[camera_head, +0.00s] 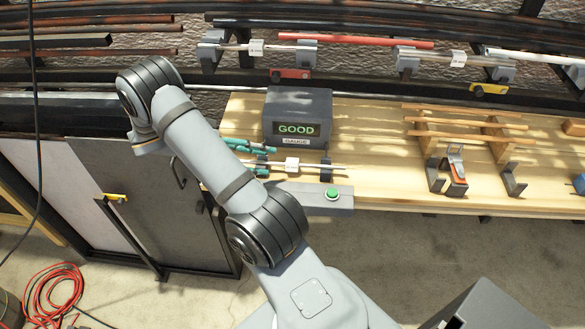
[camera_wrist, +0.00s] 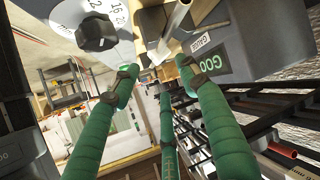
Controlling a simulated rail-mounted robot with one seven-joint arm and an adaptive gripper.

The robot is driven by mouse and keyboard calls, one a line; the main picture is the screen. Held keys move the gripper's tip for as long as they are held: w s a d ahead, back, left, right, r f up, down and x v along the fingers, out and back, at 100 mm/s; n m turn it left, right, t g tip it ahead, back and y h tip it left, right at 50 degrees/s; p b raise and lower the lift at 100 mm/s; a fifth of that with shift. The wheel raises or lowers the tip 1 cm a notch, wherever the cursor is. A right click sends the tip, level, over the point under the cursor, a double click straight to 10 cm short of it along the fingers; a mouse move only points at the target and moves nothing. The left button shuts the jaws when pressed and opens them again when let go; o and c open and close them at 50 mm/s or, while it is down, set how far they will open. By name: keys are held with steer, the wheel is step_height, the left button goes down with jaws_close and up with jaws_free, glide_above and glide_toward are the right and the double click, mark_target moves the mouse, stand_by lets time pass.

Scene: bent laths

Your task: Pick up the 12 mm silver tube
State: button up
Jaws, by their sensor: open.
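A thin silver tube (camera_head: 312,166) with a white tag lies across dark supports on the bench in front of the gauge box; the tag's text is too small to read. Two more tagged silver rods, one at the rack's left (camera_head: 238,47) and one further right (camera_head: 432,54), rest on grey brackets; I cannot tell which is 12 mm. My gripper (camera_head: 270,159) has teal fingers spread at the left end of the bench tube. In the wrist view my gripper (camera_wrist: 157,72) is open, with nothing visibly clasped. My arm hides part of the bench's left end.
The gauge box (camera_head: 298,110) showing GOOD stands just behind the bench tube, close to my fingers. A green button (camera_head: 333,194) sits on a grey block in front. Wooden laths (camera_head: 465,125) and a clamp (camera_head: 456,168) are to the right. A numbered dial (camera_wrist: 97,30) is near my fingers.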

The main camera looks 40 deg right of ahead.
mark_target(287, 161)
steer(key=p+x, duration=0.2)
steer(key=x, duration=0.2)
steer(key=shift+s+d, duration=0.2)
steer(key=shift+d, duration=0.1)
steer(key=x, duration=0.2)
steer(key=p+x, duration=0.1)
steer(key=x, duration=0.1)
steer(key=shift+w+f+p, duration=0.1)
steer(key=shift+f+p, duration=0.2)
steer(key=shift+f, duration=0.15)
steer(key=shift+a, duration=0.1)
steer(key=shift+c, duration=1.4)
steer(key=c, duration=0.7)
